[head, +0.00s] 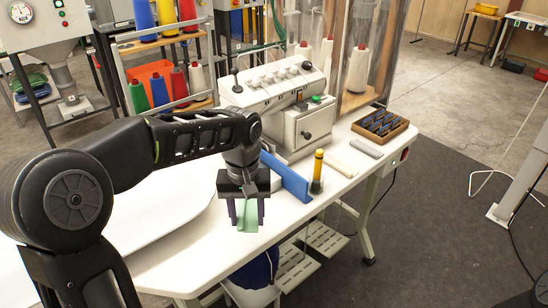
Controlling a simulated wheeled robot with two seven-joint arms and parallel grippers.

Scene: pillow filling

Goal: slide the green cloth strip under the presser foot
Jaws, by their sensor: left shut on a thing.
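My left gripper (247,212) comes in from the left and points down over the front part of the white table. It is shut on the green cloth strip (246,218), which hangs between its dark fingers. The sewing machine (290,100) stands behind the gripper, white with several knobs along its top. Its presser foot is hidden from this view behind my arm and the blue guide. My right gripper is not in view.
A blue upright guide (286,178) stands beside the gripper. A yellow-topped bottle-like tool (318,172) is right of it. A wooden tray (380,126) and a grey bar (366,148) lie farther right.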

